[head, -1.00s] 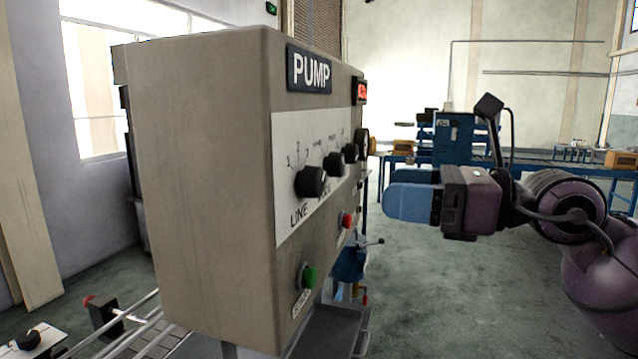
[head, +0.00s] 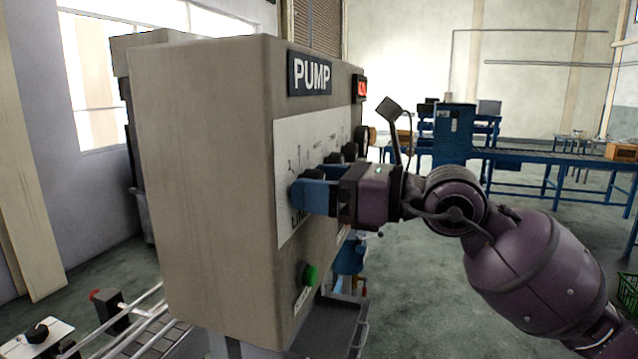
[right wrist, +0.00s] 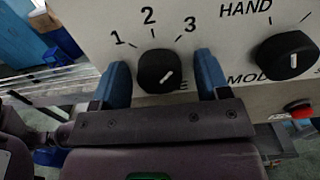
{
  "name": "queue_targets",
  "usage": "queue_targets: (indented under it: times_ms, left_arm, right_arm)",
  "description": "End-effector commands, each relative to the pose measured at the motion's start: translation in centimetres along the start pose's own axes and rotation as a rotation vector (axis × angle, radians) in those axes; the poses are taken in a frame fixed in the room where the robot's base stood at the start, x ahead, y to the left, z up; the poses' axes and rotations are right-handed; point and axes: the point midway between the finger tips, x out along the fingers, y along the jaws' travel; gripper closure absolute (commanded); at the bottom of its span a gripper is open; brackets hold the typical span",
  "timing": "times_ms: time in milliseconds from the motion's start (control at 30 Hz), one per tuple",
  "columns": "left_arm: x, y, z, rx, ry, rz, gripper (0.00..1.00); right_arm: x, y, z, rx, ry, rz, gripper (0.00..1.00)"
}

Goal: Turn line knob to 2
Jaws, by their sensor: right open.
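The LINE knob (right wrist: 154,66) is a round black knob on the pump box's white panel (head: 284,143), marked 1, 2 and 3. My right gripper (right wrist: 163,73) is open, with one blue finger on each side of the knob and small gaps visible. In the head view, my right gripper (head: 301,193) reaches the panel and its blue fingers hide most of the knob. My left gripper is not in view.
The MODE knob (right wrist: 289,55) is close to the right of the LINE knob in the right wrist view, with a red button (right wrist: 299,108) below it. A green button (head: 310,275) is lower on the pump box (head: 205,180). Blue conveyor tables (head: 545,155) stand far behind.

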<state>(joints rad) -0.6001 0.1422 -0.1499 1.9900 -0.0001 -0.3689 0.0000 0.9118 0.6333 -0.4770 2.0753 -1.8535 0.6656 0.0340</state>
Motion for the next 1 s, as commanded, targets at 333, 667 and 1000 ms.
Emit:
queue_targets:
  times_ms: [333,667,1000]
  left_arm:
    - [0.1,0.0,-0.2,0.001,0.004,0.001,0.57]
    - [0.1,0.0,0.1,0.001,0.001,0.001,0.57]
    - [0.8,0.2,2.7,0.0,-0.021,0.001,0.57]
  right_arm:
    - [0.0,0.0,0.0,0.0,0.0,0.0,0.58]
    - [0.0,0.0,-0.1,-0.011,0.0,0.0,0.8]
    - [0.0,-0.1,-0.4,-0.168,0.0,0.001,0.8]
